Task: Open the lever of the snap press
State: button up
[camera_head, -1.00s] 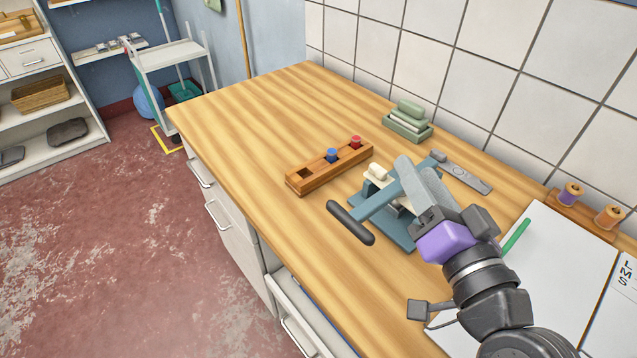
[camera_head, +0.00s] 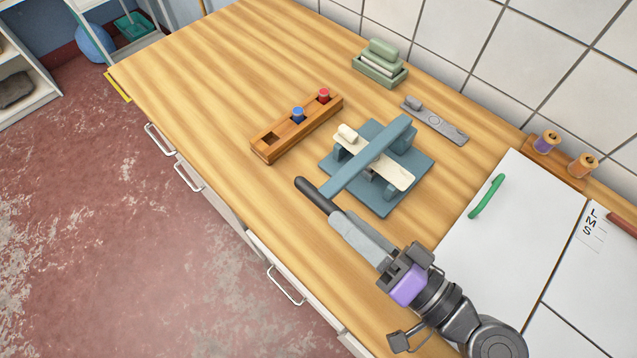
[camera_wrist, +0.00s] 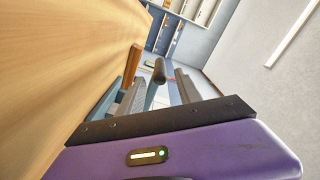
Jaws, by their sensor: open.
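The snap press has a blue-grey base (camera_head: 380,208) on the wooden worktop. Its blue-grey lever (camera_head: 365,160) runs across the top, over a cream strip (camera_head: 397,176), toward the worktop's front edge. A dark crossbar handle (camera_head: 314,194) is at the lever's front end. My gripper (camera_head: 340,220) is open, its grey fingers at the right-hand end of the handle. In the wrist view the handle (camera_wrist: 159,72) shows between the two fingers of my gripper (camera_wrist: 157,88). I cannot tell whether the fingers touch it. The far finger is partly hidden in the head view.
A wooden block (camera_head: 285,137) with blue and red pieces stands left of the press. A green tray (camera_head: 379,73) and a grey metal tool (camera_head: 435,122) lie behind. White boards (camera_head: 510,235) with a green handle (camera_head: 487,196) are at the right. The worktop's left part is clear.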

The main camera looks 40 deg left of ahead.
aim_at(327, 203)
jog(key=a, duration=0.7)
jog(key=shift+w+a+p, duration=0.3)
jog(key=shift+a, duration=0.05)
grip_shut()
dwell(1.1)
